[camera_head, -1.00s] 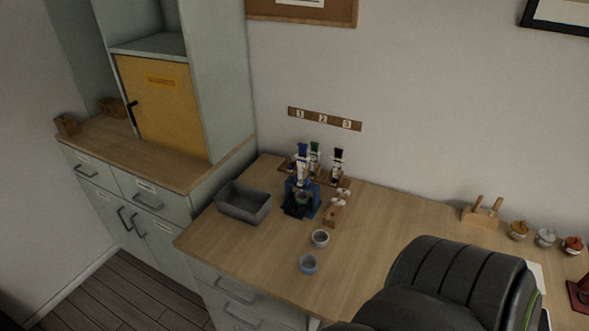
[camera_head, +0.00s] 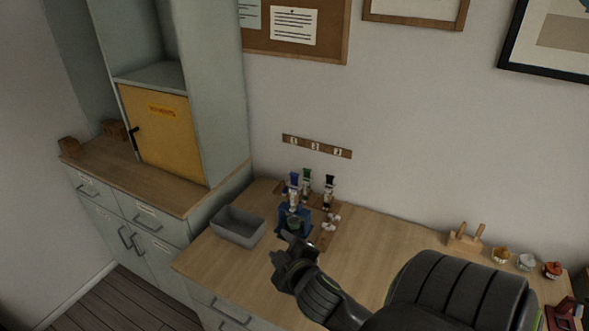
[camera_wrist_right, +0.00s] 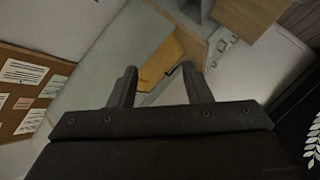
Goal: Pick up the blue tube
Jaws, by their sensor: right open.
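The blue-capped tube (camera_head: 294,188), small and mostly blue and white, stands upright at the back left of the desk. A green-capped one (camera_head: 306,182) and a black-capped one (camera_head: 328,190) stand beside it. My right gripper (camera_head: 281,249) is in front of and below the blue tube in the head view, apart from it. It is open and empty; its two spread fingers also show in the right wrist view (camera_wrist_right: 160,82), with no tube between them. My left gripper is not in view.
A blue stand (camera_head: 294,221) is just below the blue tube in the picture. A grey bin (camera_head: 238,228) stands to the left. My right arm covers part of the desk (camera_head: 375,240). A wooden peg stand (camera_head: 465,237) and small pots (camera_head: 526,262) are far right.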

